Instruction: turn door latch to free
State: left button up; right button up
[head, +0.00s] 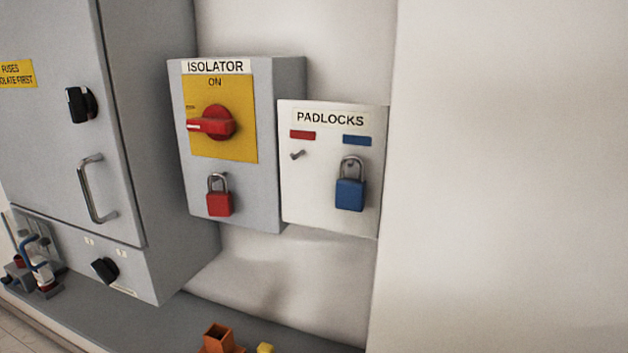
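The door latch is a black knob (80,105) near the right edge of the grey cabinet door (50,150), high up on it. Its grip part stands upright. A metal bar handle (92,188) sits below it on the same door, and the door looks closed against its frame. Neither of my grippers is in view.
Right of the cabinet, a grey isolator box (265,150) has a red handle (212,122) pointing left and a red padlock (219,197). A padlock board (300,205) holds a blue padlock (351,190).

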aim_at(80, 104)
jog(key=u, duration=1.35)
